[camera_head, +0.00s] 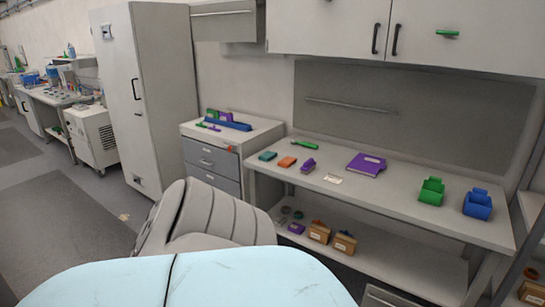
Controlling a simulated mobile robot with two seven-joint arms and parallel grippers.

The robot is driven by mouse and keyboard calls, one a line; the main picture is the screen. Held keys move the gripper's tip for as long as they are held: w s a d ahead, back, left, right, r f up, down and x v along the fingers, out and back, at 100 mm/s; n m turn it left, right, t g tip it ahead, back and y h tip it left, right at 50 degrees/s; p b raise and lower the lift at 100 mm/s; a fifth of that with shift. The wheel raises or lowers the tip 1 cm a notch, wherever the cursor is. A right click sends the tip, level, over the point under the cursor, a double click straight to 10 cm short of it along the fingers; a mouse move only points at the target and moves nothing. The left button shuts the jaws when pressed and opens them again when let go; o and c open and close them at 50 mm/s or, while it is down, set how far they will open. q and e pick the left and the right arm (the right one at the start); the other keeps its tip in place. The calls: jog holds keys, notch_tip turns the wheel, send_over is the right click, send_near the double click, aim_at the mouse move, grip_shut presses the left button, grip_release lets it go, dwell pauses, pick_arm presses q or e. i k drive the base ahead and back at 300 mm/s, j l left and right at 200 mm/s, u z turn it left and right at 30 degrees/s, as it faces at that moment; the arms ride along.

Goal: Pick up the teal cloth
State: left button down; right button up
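A small teal folded piece, which looks like the teal cloth (267,156), lies flat at the left end of the grey workbench (408,207). An orange folded piece (287,162) lies just to its right, with a small purple item (308,166) beyond it. Nothing covers the teal piece. Neither of my grippers shows in the head view.
A purple book-like item (366,164), a green bin (431,191) and a blue bin (478,203) stand on the bench. A drawer cabinet (212,160) adjoins its left end. Brown boxes (320,232) sit on the lower shelf. Open floor (65,215) lies left.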

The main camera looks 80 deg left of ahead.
aim_at(268, 156)
jog(key=l+u, duration=0.1)
jog(key=u, duration=2.55)
jog(key=i+j, duration=0.1)
jog(key=i, duration=0.3)
jog(key=i+j+u, duration=0.1)
jog(key=i, duration=0.35)
